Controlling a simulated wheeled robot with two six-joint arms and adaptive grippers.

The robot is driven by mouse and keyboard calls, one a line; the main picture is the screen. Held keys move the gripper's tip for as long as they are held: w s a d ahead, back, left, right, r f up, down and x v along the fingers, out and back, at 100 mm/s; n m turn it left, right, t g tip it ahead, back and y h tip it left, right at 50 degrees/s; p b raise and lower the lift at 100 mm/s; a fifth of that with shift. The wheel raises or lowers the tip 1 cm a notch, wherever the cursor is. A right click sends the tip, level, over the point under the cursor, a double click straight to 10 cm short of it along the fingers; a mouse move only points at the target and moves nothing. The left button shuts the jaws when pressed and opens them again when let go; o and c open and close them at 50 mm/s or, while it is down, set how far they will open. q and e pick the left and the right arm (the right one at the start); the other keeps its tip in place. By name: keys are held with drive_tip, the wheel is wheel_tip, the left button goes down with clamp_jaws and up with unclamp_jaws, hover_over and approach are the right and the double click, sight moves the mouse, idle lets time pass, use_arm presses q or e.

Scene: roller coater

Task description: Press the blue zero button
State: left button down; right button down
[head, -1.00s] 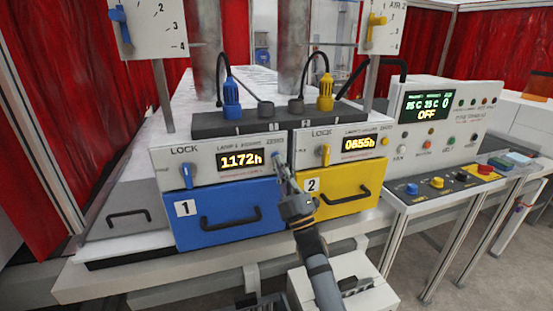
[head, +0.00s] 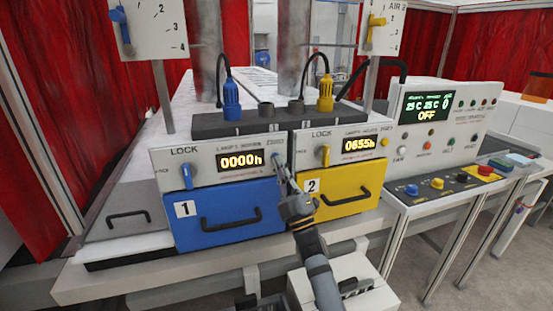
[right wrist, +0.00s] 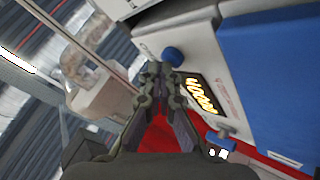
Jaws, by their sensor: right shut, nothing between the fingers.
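The blue zero button sits on the front panel of unit 1, right of its display (head: 240,162), which reads 0000h. In the head view my right gripper (head: 279,161) is at the button's spot and mostly covers it. In the right wrist view the round blue button (right wrist: 173,56) shows just beyond my right fingertips (right wrist: 162,70). The fingers are shut with nothing between them. They are at or very near the button; I cannot tell whether they touch it. My left gripper is not in view.
Below is the blue drawer (head: 225,217) with its handle; a blue lock lever (head: 187,175) is at the panel's left. The yellow drawer (head: 340,197) of unit 2 lies right of my right arm. A button console (head: 445,188) stands farther right.

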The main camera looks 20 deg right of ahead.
drive_tip(key=shift+s, duration=0.6)
drive_tip(key=s+p, duration=0.2)
drive_tip(key=s, duration=0.3)
drive_tip(key=shift+d, duration=0.1)
idle(0.5)
